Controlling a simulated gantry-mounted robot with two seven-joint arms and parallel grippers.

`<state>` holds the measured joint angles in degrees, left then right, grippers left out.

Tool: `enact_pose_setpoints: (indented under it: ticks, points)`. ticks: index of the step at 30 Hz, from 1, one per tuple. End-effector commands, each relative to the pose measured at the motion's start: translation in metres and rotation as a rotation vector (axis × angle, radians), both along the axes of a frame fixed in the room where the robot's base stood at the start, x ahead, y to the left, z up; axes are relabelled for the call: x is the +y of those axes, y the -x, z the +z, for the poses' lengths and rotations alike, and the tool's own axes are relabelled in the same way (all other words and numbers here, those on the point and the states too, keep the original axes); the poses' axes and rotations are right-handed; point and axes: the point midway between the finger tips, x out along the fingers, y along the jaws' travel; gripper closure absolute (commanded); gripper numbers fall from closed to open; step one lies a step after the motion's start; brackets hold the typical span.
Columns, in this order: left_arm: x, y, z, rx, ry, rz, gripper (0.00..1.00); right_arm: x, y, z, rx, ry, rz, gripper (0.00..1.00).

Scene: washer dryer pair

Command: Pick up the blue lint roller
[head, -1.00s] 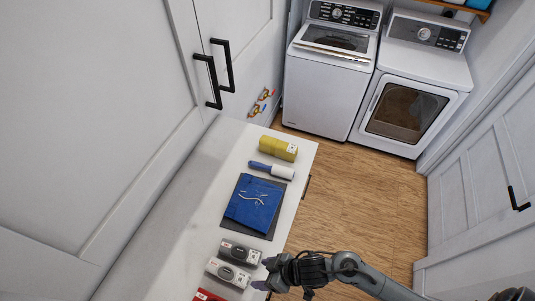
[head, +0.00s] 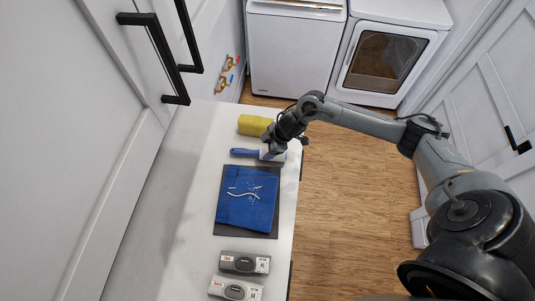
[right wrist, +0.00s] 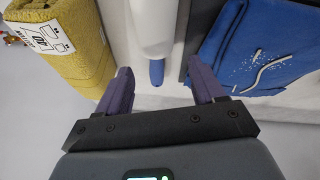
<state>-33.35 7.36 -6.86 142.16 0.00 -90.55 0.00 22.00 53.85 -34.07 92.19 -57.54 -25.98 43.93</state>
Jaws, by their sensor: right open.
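The lint roller has a blue handle (head: 243,152) and a white roller head. It lies on the white countertop between a yellow rolled item and a folded blue cloth. My right gripper (head: 270,146) is over the white head, partly hiding it in the head view. In the right wrist view, the open purple fingers (right wrist: 160,78) stand on either side of a small blue end of the lint roller (right wrist: 154,28), with gaps on both sides. I cannot tell how high the fingers are above the counter. My left gripper is not in view.
The yellow roll (head: 253,125) lies close by on one side. On the other side, the blue cloth (head: 240,205) lies on a dark mat (head: 226,230) with white strings on it. Two boxed items, one grey (head: 244,263), lie nearer. Cabinet doors border the counter at left.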

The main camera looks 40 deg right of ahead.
Motion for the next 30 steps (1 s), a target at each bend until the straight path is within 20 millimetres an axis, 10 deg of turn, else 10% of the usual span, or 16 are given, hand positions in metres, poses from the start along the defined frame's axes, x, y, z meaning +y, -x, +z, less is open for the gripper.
enact_pose_setpoints:
  ticks: [30]
  points:
    - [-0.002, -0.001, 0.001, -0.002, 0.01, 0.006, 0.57, 0.01, -0.026, -0.063, -0.002, 0.001, 0.0, 0.32]
